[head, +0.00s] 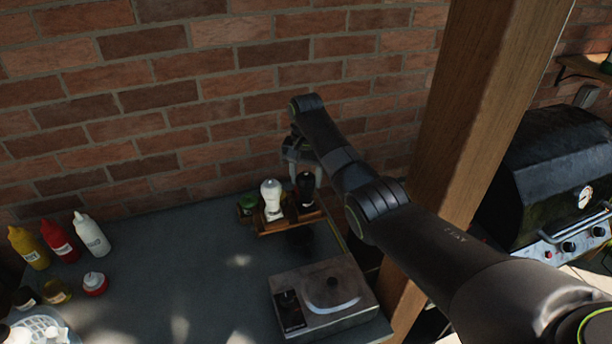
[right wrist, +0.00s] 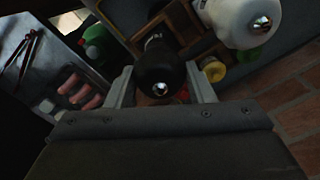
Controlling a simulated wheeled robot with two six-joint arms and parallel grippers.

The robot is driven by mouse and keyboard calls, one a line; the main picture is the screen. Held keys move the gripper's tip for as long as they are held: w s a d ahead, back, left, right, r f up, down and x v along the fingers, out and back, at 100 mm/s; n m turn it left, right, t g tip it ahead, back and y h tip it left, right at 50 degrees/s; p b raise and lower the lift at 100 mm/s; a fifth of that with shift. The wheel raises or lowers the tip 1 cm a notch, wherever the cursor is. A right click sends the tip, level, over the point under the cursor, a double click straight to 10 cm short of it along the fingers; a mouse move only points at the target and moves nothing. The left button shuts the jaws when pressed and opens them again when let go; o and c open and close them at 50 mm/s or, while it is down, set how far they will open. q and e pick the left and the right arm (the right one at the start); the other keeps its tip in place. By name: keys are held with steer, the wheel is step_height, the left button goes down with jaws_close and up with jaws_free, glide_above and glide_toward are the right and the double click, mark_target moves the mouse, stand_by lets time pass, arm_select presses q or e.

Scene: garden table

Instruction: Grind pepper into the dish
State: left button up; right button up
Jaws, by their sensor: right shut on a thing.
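A black pepper mill (head: 306,188) stands upright in a wooden caddy (head: 283,228) near the wall, to the right of a white mill (head: 271,198). My right gripper (head: 303,172) reaches down from above onto the black mill. In the right wrist view the black mill (right wrist: 160,68) sits between the two fingers of my right gripper (right wrist: 160,88), which is shut on it. My left gripper is out of view.
Yellow, red and white squeeze bottles (head: 91,234) stand at the left, with small jars in front. A green-lidded jar (head: 247,203) is beside the caddy. A wooden post (head: 480,110) and a black grill (head: 553,170) are at the right. The middle of the table (head: 195,265) is clear.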

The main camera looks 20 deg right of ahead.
steer(key=m, duration=1.3)
steer(key=shift+m, duration=0.4)
steer(key=n, duration=0.6)
steer(key=shift+n, duration=0.3)
steer(key=n, duration=0.7)
